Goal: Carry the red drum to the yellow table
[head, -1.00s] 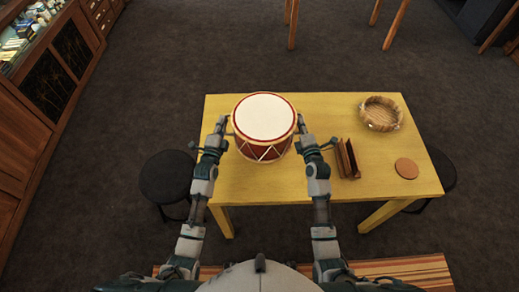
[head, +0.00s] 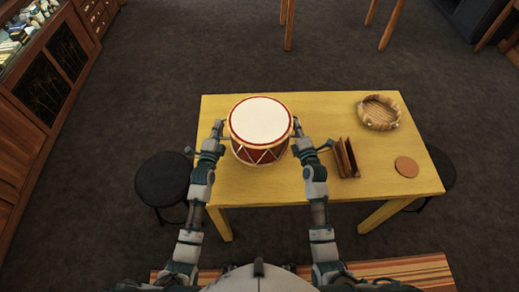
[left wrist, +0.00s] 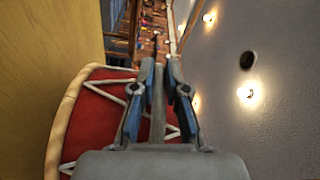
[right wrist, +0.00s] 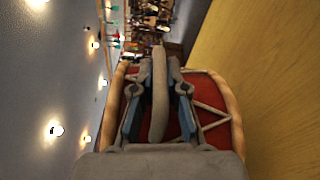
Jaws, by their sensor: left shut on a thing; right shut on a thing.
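The red drum (head: 261,130) has a white top, a pale rim and white zigzag cords. In the head view it is upright over the left part of the yellow table (head: 330,108); I cannot tell whether its base touches the tabletop. My left gripper (head: 219,130) is at the drum's left side and my right gripper (head: 297,129) at its right side, both shut on it. The drum's red side also shows in the left wrist view (left wrist: 95,118) and in the right wrist view (right wrist: 205,95), close behind the fingers. The drum's underside is hidden.
A round woven basket (head: 379,112), a brown upright holder (head: 346,157) and a round coaster (head: 406,167) sit on the table's right part. A black stool (head: 162,180) stands at the left. A striped rug (head: 405,270) lies in front. The table's front middle is clear.

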